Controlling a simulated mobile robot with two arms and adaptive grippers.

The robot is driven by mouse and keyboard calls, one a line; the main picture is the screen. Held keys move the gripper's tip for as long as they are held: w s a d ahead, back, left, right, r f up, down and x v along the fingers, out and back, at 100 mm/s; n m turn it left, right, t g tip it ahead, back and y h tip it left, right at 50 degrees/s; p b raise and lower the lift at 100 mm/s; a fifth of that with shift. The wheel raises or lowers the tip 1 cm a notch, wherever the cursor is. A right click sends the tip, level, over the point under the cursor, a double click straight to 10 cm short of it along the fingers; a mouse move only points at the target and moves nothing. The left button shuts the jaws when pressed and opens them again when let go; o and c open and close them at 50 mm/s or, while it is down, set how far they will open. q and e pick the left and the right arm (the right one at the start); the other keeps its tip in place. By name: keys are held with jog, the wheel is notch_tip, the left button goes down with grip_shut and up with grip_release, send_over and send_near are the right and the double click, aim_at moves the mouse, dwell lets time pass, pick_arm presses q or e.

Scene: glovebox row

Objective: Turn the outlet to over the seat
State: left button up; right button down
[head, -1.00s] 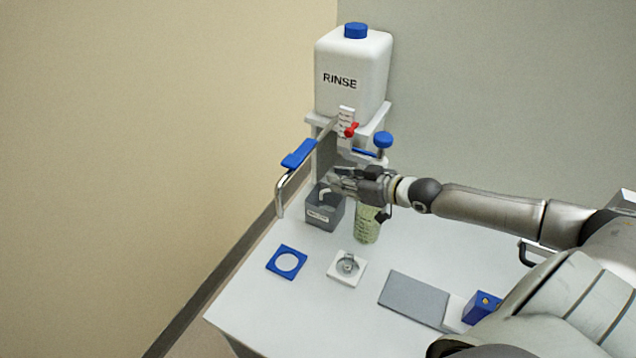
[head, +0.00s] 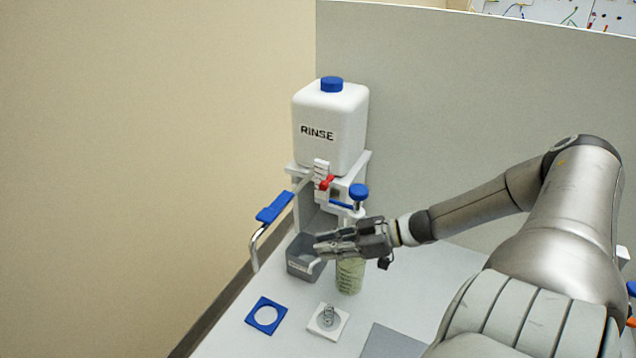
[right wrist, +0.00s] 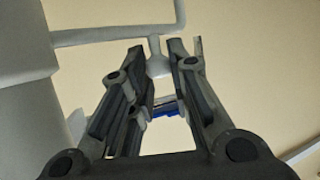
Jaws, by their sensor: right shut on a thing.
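The white RINSE tank (head: 330,130) stands on a bracket at the back. A pale hooked outlet (head: 314,265) shows below my right gripper's fingers, at the right side of the grey box (head: 300,260). My right gripper (head: 320,245) is shut on the outlet; the fingers partly hide it. In the right wrist view, a pale knob (right wrist: 157,62) shows between the fingertips, below a bent tube (right wrist: 115,33). My left gripper is out of view.
A greenish clear cup (head: 350,276) stands just below my right gripper. A blue-handled lever with a bent metal rod (head: 270,215) sticks out left. A red lever (head: 325,183) and a blue knob (head: 359,191) are above. A grey pad (head: 393,343) lies front right.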

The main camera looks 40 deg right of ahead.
pick_arm(q)
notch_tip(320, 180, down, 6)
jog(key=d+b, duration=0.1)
jog(key=b, duration=0.4)
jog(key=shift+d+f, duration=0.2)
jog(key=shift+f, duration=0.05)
pick_arm(e)
jog(key=s+n+g+y, duration=0.2)
jog(key=s+d+n+g+y, duration=0.1)
jog(key=s+n+g, duration=0.1)
jog(key=n, duration=0.1)
jog(key=shift+f+g+y, duration=0.1)
jog(key=shift+g+y, duration=0.3)
jog(key=c, duration=1.3)
grip_release()
jog(key=shift+c, duration=0.2)
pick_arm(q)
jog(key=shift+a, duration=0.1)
pick_arm(e)
jog(key=v, duration=1.2)
